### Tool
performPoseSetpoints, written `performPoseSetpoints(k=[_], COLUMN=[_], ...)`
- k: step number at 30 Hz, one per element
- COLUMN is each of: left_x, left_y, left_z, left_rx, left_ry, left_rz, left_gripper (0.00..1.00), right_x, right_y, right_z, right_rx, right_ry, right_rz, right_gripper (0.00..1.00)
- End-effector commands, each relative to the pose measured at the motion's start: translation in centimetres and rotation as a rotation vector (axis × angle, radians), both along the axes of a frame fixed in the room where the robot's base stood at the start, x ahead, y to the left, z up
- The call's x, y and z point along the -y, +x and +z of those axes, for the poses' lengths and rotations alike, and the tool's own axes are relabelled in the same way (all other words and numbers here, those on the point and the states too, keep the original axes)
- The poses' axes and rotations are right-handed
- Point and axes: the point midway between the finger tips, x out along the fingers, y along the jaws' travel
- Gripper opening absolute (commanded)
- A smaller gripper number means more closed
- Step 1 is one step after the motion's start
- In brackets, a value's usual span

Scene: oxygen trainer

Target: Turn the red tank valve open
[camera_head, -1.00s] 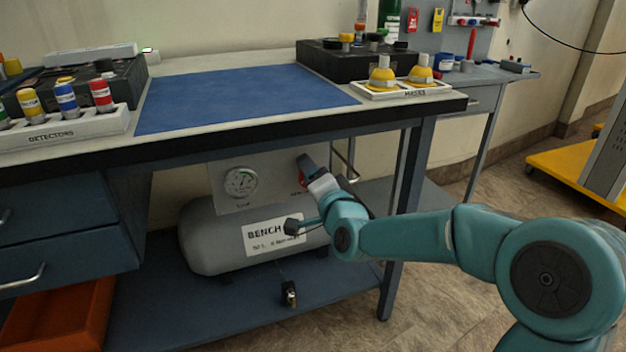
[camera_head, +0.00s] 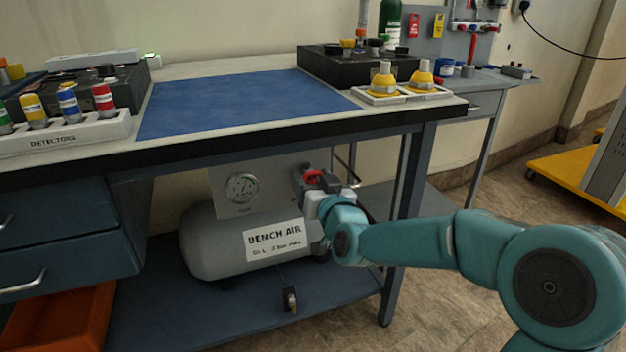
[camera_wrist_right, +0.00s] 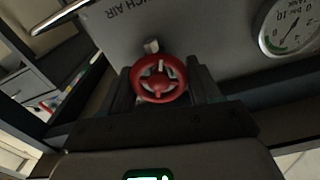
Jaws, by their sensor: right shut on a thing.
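The red valve handwheel (camera_wrist_right: 159,79) is on the grey panel (camera_wrist_right: 200,40) below the bench top. In the head view the red valve (camera_head: 314,179) shows only in part, behind my right gripper (camera_head: 317,186). In the right wrist view my right gripper (camera_wrist_right: 160,88) has one dark finger on each side of the wheel and is shut on it. The grey bench air tank (camera_head: 205,245) lies on the lower shelf under the panel. A round gauge (camera_head: 241,188) is on the panel; it also shows in the right wrist view (camera_wrist_right: 288,27). My left gripper is not in view.
The bench top with its blue mat (camera_head: 235,101) overhangs the valve. An orange bin (camera_head: 60,320) is at lower left. A small brass fitting (camera_head: 291,300) hangs below the tank.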

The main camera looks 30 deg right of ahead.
Motion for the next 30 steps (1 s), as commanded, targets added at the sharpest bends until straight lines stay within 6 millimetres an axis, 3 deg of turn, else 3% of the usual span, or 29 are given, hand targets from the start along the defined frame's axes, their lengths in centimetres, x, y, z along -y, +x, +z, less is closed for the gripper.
performPoseSetpoints(k=[15,30], left_x=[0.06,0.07], left_y=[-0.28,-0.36], left_z=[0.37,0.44], left_rx=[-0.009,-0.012], left_ry=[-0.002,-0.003], left_rz=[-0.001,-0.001], left_gripper=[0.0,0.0], right_x=[-0.19,-0.22], right_y=[0.07,0.07], right_z=[0.06,0.03], right_rx=[-0.084,-0.104], right_ry=[-0.355,-0.441], right_rz=[0.0,0.0], right_gripper=[0.32,0.32])
